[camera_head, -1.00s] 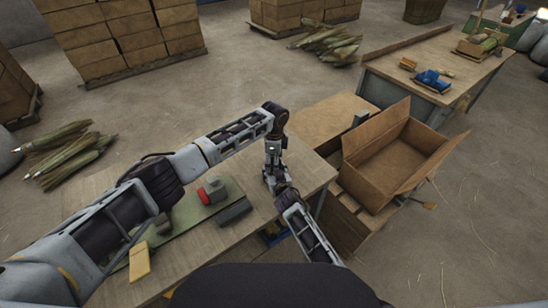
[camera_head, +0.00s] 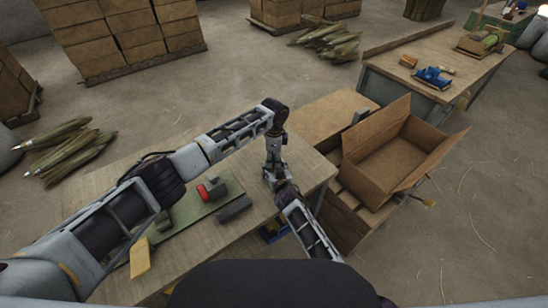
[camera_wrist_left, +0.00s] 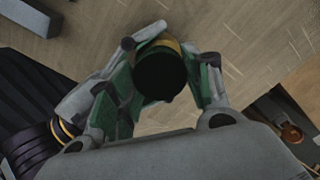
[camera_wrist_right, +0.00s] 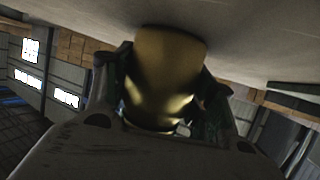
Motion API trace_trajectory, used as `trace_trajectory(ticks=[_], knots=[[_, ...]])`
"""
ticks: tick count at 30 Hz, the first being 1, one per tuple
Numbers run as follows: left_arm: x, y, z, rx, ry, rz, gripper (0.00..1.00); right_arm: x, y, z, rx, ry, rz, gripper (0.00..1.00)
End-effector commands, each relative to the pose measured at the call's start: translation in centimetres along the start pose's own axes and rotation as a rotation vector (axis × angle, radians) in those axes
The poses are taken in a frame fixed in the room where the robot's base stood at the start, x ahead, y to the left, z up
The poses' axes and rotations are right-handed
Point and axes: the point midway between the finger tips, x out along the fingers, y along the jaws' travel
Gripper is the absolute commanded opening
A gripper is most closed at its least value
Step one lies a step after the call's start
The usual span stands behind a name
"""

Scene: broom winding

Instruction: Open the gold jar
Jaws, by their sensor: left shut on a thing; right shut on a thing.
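The gold jar shows in the right wrist view (camera_wrist_right: 165,75) as a shiny gold body between the fingers of my right gripper (camera_wrist_right: 172,98), which is shut on it. In the left wrist view, the jar's round black lid (camera_wrist_left: 160,75) sits between the green-padded fingers of my left gripper (camera_wrist_left: 163,80), with a bit of gold beside it. The left gripper (camera_head: 274,172) is shut on this dark top and points down over the workbench in the head view. The right arm reaches in from below to the same spot. The grippers hide the jar in the head view.
The wooden workbench (camera_head: 215,248) holds a red-and-grey item (camera_head: 209,190), a dark grey block (camera_head: 234,208) and a yellow block (camera_head: 139,258), left of the grippers. An open cardboard box (camera_head: 390,165) stands to the right. Bare bench top lies around the grippers.

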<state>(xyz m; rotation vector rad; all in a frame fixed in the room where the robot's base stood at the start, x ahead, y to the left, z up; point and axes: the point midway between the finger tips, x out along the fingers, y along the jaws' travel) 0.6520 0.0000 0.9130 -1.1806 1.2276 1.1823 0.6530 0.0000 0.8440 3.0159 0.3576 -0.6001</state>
Motion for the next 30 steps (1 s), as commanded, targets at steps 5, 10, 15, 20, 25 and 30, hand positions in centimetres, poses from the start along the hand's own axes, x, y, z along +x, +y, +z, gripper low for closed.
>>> trace_trajectory(ticks=[5,10,15,20,25,30], knots=[[0.08,0.10,-0.06,-0.154,0.001,0.002,0.21,0.01,0.04,0.03,0.000,-0.001,0.001,0.00],[0.04,0.08,-0.05,-0.306,0.000,0.002,0.21,0.01,0.04,0.02,0.000,-0.001,0.001,0.00],[0.04,0.12,-0.11,-0.457,0.002,0.003,0.21,0.01,0.04,0.03,0.000,-0.001,0.001,0.00],[0.01,0.11,-0.14,-0.601,0.002,0.003,0.21,0.01,0.04,0.03,0.000,-0.001,0.001,0.00],[0.02,0.13,-0.11,-0.753,0.001,0.003,0.21,0.01,0.04,0.03,0.000,-0.001,0.001,0.00],[0.00,0.13,-0.19,-0.906,0.002,0.003,0.21,0.01,0.04,0.02,0.000,-0.001,0.001,0.00]])
